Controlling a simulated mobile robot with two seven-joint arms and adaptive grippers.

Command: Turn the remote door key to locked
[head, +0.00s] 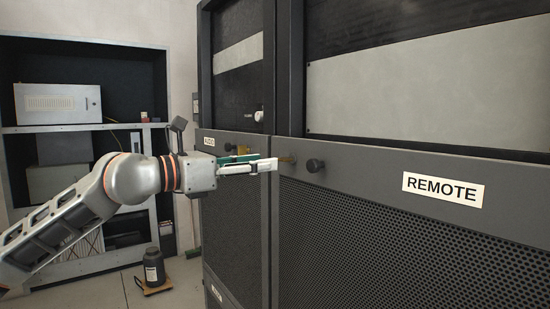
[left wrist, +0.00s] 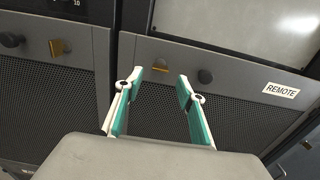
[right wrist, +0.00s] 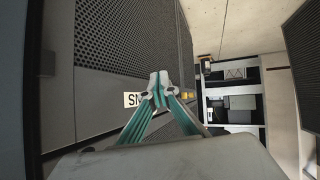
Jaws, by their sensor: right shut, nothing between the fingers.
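The remote door (head: 400,230) is a dark panel with perforated mesh and a white REMOTE label (head: 444,189). Its brass key (head: 287,158) sits in the upper left corner, left of a round black knob (head: 315,165). In the left wrist view the key (left wrist: 161,67) appears beyond and between the fingertips, apart from them; its exact turn is too small to tell. My left gripper (head: 268,165) is open and empty, pointing at the key; its fingers also show in the left wrist view (left wrist: 159,86). My right gripper (right wrist: 158,80) is shut and empty, outside the head view.
The AUDIO door (head: 232,215) adjoins on the left, with its own brass key (left wrist: 58,47) and knob (left wrist: 11,39). A shelf unit (head: 85,129) stands at the back left. A dark jug (head: 153,265) stands on the floor. A rack labelled "SN" (right wrist: 133,99) is near my right gripper.

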